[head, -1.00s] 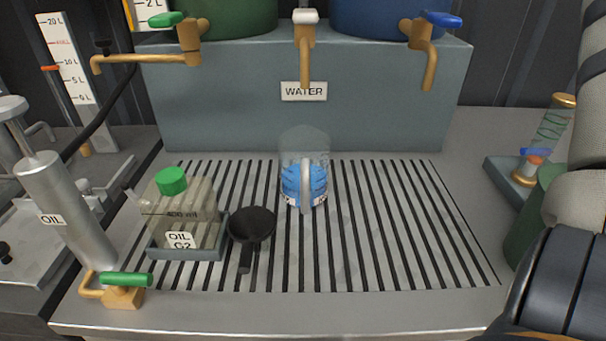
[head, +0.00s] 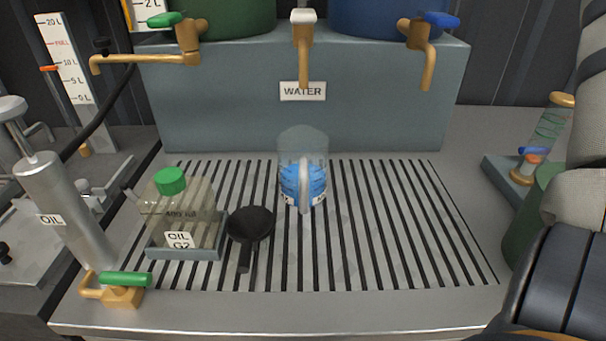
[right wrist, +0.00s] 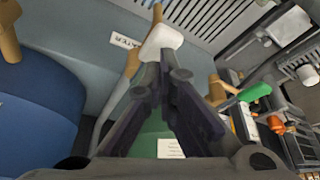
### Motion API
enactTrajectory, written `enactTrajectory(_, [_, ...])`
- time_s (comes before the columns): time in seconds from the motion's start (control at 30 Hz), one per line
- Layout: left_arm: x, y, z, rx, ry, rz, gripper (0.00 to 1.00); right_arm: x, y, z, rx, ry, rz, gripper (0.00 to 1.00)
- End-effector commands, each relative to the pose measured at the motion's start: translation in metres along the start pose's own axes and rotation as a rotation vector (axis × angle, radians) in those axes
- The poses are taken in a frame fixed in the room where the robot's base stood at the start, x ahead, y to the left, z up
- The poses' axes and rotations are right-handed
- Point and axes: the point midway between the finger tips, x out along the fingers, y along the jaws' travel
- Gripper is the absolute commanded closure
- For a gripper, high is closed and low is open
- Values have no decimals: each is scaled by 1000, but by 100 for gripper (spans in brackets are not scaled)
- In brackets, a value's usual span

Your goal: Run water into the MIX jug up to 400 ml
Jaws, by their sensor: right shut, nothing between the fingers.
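A clear jug (head: 303,150) stands upright on the slotted drain grate, below the spout of the water tap (head: 304,60). Its lower part looks blue, and its handle faces me and covers part of its marking; I cannot read a name or level. The tap has a white lever (head: 303,16), which also shows in the right wrist view (right wrist: 162,41). My right gripper (right wrist: 166,74) is shut and empty, its fingertips close to this lever; I cannot tell whether they touch. The head view shows only part of my right arm at the right edge. My left gripper is not in view.
A WATER sign (head: 303,91) is on the grey block. A green-lever tap (head: 175,30) and a blue-lever tap (head: 428,40) flank the water tap. An OIL G2 container (head: 178,215) and a black funnel-like pan (head: 250,225) sit left of the jug. The grate's right side is clear.

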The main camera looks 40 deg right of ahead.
Motion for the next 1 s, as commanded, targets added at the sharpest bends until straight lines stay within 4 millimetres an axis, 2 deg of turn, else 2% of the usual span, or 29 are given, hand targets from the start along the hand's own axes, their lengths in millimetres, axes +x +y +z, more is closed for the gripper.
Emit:
enactTrajectory(0.43, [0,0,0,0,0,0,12,0,0,0,0,0,0,100])
enactTrajectory(1.0, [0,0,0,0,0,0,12,16,0,7,1,1,1,100])
